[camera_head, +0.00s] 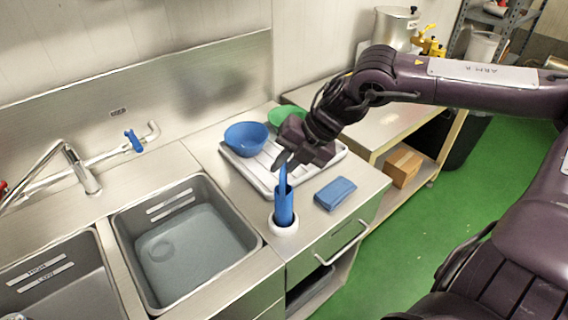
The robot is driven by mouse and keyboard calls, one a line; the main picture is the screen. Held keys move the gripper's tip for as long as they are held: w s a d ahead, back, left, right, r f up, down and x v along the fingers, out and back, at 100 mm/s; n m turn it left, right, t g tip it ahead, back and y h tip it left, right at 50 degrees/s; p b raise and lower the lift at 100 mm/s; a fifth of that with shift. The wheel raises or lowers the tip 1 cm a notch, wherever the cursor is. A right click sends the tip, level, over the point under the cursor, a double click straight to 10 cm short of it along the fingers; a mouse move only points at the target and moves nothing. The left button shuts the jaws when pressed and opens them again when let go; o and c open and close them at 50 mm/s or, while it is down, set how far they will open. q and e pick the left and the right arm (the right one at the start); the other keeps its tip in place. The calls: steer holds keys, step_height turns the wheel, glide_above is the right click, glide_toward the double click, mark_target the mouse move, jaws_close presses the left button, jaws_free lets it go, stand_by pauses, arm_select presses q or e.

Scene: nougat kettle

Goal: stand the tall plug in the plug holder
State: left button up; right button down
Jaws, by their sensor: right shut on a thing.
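The tall plug (284,207) is a blue upright cylinder with a thinner stem at its top. The plug holder (283,229) is a white round ring on the steel counter in front of the drying tray. The plug's lower end appears inside the ring; whether it rests on the bottom is hidden. My right gripper (283,164) reaches down from the upper right and is shut on the plug's thin upper stem. My left gripper is not in view.

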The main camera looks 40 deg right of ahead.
steer(key=c, duration=1.4)
jaws_free()
steer(key=b+v, duration=0.1)
steer(key=v, duration=0.6)
steer(key=shift+d+r, duration=0.15)
steer(key=shift+r, duration=0.2)
steer(key=shift+s, duration=0.15)
